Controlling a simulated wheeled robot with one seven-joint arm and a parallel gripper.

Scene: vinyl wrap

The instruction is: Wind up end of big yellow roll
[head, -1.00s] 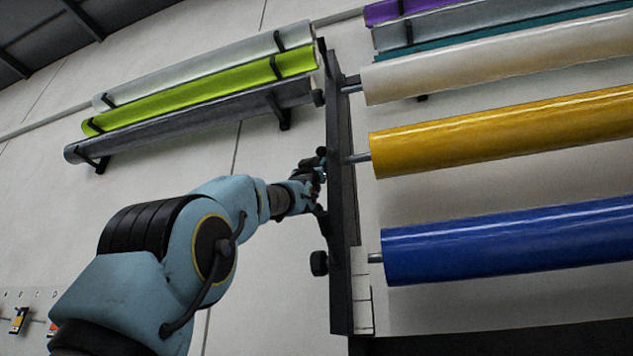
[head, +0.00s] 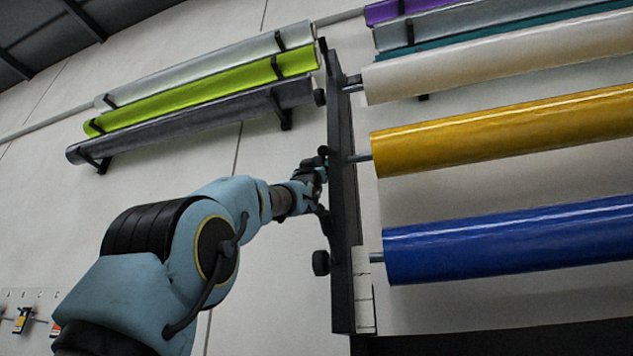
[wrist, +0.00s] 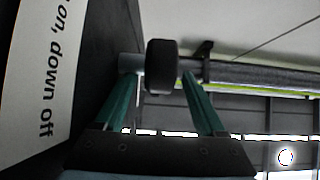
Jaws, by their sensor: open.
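The big yellow roll (head: 500,130) is on the right in the head view, its left end on a thin metal shaft (head: 360,157) that meets the dark upright post (head: 341,230). My gripper (head: 317,168) is on the left side of that post, at about the yellow roll's height. In the wrist view a black knob (wrist: 162,66) shows between my two teal fingers, which are open to either side of it. I cannot tell whether a finger touches it. The fingertips are too small to make out in the head view.
A white roll (head: 500,60) is above the yellow one and a blue roll (head: 510,240) below it. Another black knob (head: 320,262) sticks out lower on the post. Wall-held rolls (head: 200,90) are at upper left. A white label (wrist: 50,70) reads "on, down off".

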